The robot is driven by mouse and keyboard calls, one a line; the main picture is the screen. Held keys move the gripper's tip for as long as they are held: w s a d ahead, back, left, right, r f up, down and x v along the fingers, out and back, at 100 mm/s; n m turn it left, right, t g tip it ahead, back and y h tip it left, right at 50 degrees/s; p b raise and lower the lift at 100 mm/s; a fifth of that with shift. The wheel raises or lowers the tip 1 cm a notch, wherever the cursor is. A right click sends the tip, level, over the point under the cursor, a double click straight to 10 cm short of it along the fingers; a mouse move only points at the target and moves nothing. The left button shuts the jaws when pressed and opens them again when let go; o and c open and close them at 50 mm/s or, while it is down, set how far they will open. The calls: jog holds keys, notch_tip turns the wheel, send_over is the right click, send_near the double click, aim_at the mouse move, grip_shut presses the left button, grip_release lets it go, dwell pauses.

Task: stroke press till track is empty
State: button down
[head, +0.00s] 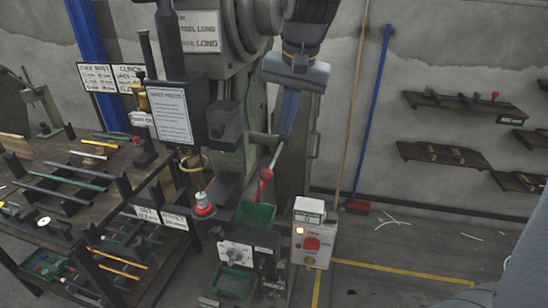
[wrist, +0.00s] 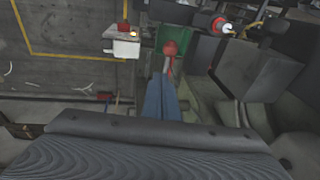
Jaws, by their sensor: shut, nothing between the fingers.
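The rivet press (head: 228,125) stands in the middle of the head view. Its lever (head: 274,158) slopes down to a red ball knob (head: 266,174); the knob also shows in the wrist view (wrist: 170,48). My gripper (head: 286,132) points down, its blue fingers shut and empty, beside the upper end of the lever. In the wrist view the fingers (wrist: 160,80) lie just below the knob in the picture. I cannot tell whether they touch the lever. The feed track and any rivets in it cannot be made out.
A white control box (head: 312,232) with a red switch and a lit lamp stands right of the press. Green bins (head: 256,215) sit low at the press. A rack of rods (head: 70,185) is at left. A broom (head: 357,206) leans on the wall; floor at right is open.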

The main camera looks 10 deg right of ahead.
jog(key=p, duration=0.1)
send_near(271, 170)
jog(key=w+d+f, duration=0.2)
jog(key=shift+s+a+f+p, duration=0.15)
jog(key=shift+a+f+p, duration=0.4)
jog(key=shift+f, duration=0.4)
jog(key=shift+s+a+f+p, duration=0.1)
jog(key=shift+a+f+p, duration=0.3)
jog(key=shift+a+f, duration=0.4)
jog(key=shift+d+f, duration=0.15)
jog(key=shift+f, duration=0.05)
